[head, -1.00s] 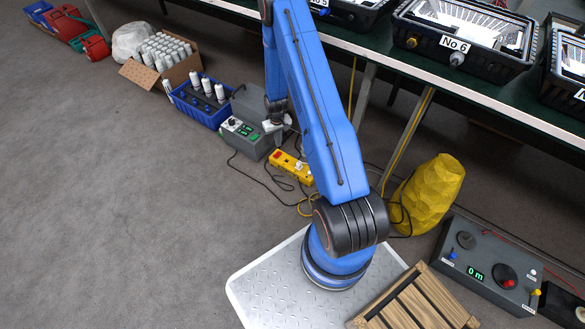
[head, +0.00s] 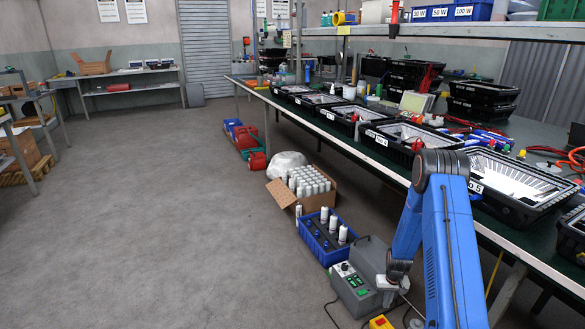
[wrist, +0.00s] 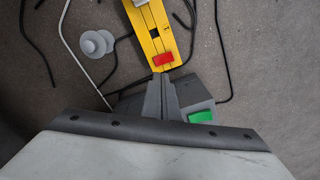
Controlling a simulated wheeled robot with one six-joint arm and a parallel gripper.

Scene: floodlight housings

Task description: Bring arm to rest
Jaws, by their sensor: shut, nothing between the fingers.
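My blue arm stands at the right of the head view, bent at a high elbow, with its forearm hanging down. My gripper (head: 394,286) is low, just right of a grey control box (head: 355,290) with a green display. In the wrist view, the narrow grey fingers of my gripper (wrist: 163,78) are together with nothing between them. They point towards the red switch of a yellow power strip (wrist: 148,28). The fingertips are small in the head view and partly lost against the box.
A long green-topped bench (head: 345,142) with black floodlight housings (head: 497,180) runs along the right. A blue crate (head: 328,243) and a carton of white cans (head: 300,190) stand on the floor by it. Cables lie near the gripper. The grey floor at left is clear.

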